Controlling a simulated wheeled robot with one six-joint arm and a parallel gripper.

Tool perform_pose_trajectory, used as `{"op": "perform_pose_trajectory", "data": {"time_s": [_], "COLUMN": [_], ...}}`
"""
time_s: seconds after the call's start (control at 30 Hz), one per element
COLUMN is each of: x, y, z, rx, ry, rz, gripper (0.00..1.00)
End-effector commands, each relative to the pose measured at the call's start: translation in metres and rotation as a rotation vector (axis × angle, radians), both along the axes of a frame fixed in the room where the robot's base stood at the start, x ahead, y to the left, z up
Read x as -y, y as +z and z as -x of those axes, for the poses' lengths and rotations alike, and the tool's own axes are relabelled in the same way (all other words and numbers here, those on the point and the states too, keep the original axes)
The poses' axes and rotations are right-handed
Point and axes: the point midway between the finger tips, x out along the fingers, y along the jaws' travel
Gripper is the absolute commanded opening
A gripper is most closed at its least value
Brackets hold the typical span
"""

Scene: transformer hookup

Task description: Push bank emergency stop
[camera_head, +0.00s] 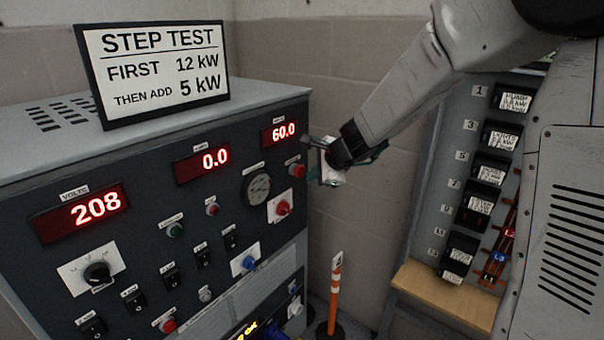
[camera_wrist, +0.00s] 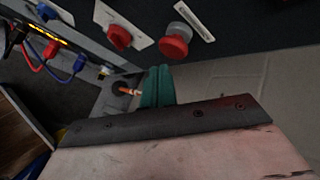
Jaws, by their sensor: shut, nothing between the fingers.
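The dark load bank panel (camera_head: 130,250) fills the left of the head view. A red mushroom button (camera_head: 297,170) sits at its upper right edge, below the 60.0 display. The same round red button shows larger in the wrist view (camera_wrist: 174,46). My gripper (camera_head: 312,143) is shut and empty, just right of the panel's right edge, close to the red button but apart from it. Its teal finger pads (camera_wrist: 157,88) show in the wrist view below the button. A red knob on a white plate (camera_head: 283,208) is just below the button.
A blue knob (camera_head: 248,263) and another red button (camera_head: 168,325) are lower on the panel. A STEP TEST sign (camera_head: 155,70) stands on top. An orange and white post (camera_head: 335,290) stands on the floor. A breaker rack (camera_head: 485,160) is at the right.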

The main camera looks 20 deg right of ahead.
Motion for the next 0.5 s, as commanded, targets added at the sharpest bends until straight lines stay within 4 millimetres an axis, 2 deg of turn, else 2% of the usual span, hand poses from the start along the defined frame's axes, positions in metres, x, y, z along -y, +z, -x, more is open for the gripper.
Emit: {"op": "perform_pose_trajectory", "data": {"time_s": [0.27,0.5], "x": [0.001,0.014], "y": [0.000,0.000], "z": [0.001,0.018], "rx": [0.000,0.000], "ry": [0.000,-0.003], "rz": [0.000,0.000], "gripper": [0.00,0.00]}}
